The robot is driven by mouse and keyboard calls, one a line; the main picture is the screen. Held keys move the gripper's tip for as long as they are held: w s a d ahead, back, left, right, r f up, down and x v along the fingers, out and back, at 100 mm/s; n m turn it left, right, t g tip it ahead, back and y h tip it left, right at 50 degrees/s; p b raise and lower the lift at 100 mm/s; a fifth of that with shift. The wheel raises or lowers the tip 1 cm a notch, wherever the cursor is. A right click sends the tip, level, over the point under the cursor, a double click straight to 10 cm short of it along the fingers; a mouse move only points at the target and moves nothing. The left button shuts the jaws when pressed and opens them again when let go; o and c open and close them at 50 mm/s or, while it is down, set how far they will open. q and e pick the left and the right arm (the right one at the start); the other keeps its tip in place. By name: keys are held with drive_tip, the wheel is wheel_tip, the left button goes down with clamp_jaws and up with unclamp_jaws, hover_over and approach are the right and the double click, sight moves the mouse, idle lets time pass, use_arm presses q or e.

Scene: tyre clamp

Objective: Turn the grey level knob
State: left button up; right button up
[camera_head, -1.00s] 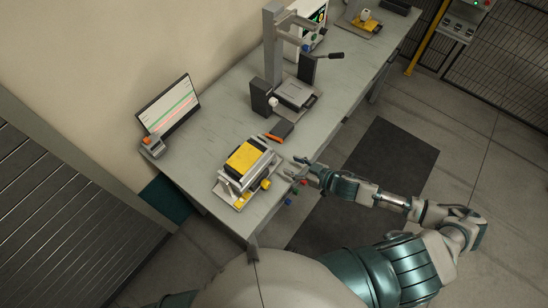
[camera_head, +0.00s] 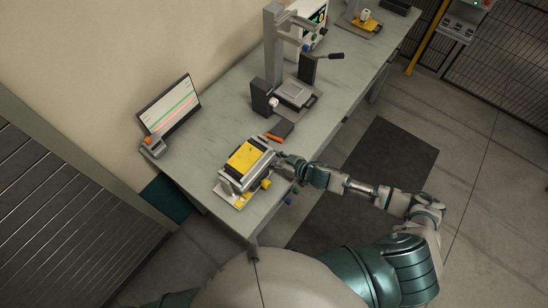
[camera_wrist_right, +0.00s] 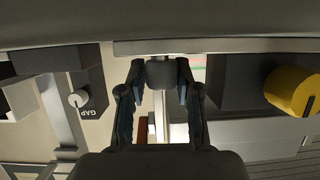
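In the right wrist view a dark grey cylindrical knob (camera_wrist_right: 161,74) on a pale shaft sits between the two fingers of my right gripper (camera_wrist_right: 161,68). The fingers are spread, one on each side of the knob; whether they touch it I cannot tell. In the head view my right gripper (camera_head: 284,164) is at the right side of the fixture with the yellow top (camera_head: 247,157), at the table's front edge. The knob is hidden there by the gripper. My left gripper is out of view.
A yellow knob (camera_wrist_right: 293,91) is right of the gripper in the wrist view; a small light knob (camera_wrist_right: 78,99) marked GAP is to the left.

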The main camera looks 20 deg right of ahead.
clamp_jaws()
drive_tip(key=shift+s+a+r, duration=0.1)
drive_tip(key=shift+a, duration=0.1)
drive_tip(key=shift+d+m+t+h, duration=0.2)
drive_tip(key=shift+m+t+h, duration=0.3)
drive_tip(key=shift+m+h, duration=0.2)
drive_tip(key=o, duration=0.7)
unclamp_jaws()
drive_tip(key=shift+w, duration=0.2)
drive_tip(key=shift+s, duration=0.25)
drive_tip(key=v, duration=1.1)
drive_tip(key=shift+s+d+r, duration=0.1)
drive_tip(key=shift+d+r, duration=0.05)
drive_tip(key=shift+d, duration=0.1)
